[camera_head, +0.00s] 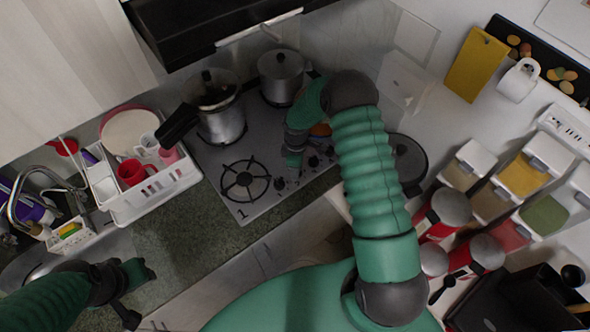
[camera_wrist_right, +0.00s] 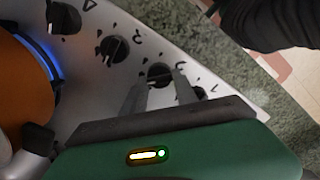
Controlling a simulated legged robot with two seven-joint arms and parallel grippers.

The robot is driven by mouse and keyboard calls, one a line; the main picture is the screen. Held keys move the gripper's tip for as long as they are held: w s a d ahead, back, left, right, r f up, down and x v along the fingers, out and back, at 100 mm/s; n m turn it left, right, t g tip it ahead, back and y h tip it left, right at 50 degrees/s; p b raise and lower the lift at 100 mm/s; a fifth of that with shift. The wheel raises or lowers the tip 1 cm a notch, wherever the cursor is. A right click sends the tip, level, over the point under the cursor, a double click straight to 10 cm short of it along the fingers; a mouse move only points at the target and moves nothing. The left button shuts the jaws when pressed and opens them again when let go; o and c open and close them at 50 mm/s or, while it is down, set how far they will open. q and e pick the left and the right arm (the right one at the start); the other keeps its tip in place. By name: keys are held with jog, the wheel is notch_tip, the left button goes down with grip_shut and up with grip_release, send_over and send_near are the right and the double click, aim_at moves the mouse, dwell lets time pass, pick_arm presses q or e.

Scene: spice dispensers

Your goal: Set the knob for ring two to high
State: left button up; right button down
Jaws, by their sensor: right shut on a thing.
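The hob (camera_head: 225,180) has a row of dark knobs along its front edge. In the right wrist view the knobs run diagonally beside printed numbers. The ring two knob (camera_wrist_right: 160,73) is third from the upper left. My right gripper (camera_wrist_right: 159,84) has one finger on each side of this knob and is shut on it. The right gripper also shows in the head view (camera_head: 294,158), over the hob's front right part. The knob's exact setting is hard to read. My left gripper (camera_head: 135,290) is open and empty over the counter at the lower left.
A blue glow (camera_wrist_right: 45,58) shows beside an orange pot (camera_wrist_right: 22,95). A pressure cooker (camera_head: 220,118) and a lidded pot (camera_head: 281,75) stand on the back rings. A dish rack (camera_head: 150,198) stands left of the hob; spice dispensers (camera_head: 522,176) stand at right.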

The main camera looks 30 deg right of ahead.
jog(key=shift+w+d+r+m, duration=0.15)
jog(key=shift+d+m, duration=0.1)
jog(key=shift+m, duration=0.35)
jog(key=c, duration=1.2)
grip_release()
jog(key=shift+o, duration=1.2)
jog(key=shift+s, duration=0.2)
